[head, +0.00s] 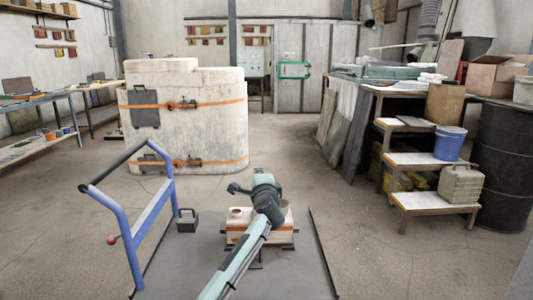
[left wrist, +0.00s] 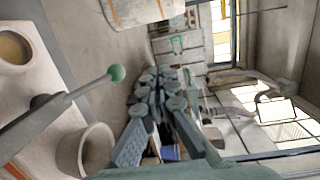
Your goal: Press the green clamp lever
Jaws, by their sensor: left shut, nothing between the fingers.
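The green clamp lever shows in the left wrist view as a grey rod ending in a green ball knob (left wrist: 117,73). The rod runs from a dark pivot on a pale block. In the head view I cannot make out the lever; my arm covers part of that block (head: 238,226), which has an orange band. My left gripper (head: 236,188) is above the block. In the left wrist view its fingers (left wrist: 160,78) are shut and empty, to the right of the green knob, with a visible gap in the picture. My right gripper is not in view.
Two pale cups, one round opening (left wrist: 14,48) and one nearer cup (left wrist: 85,150), flank the lever. A blue handle frame (head: 132,215) and a small dark weight (head: 187,221) stand left of the block. A large banded mould (head: 190,135) stands behind.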

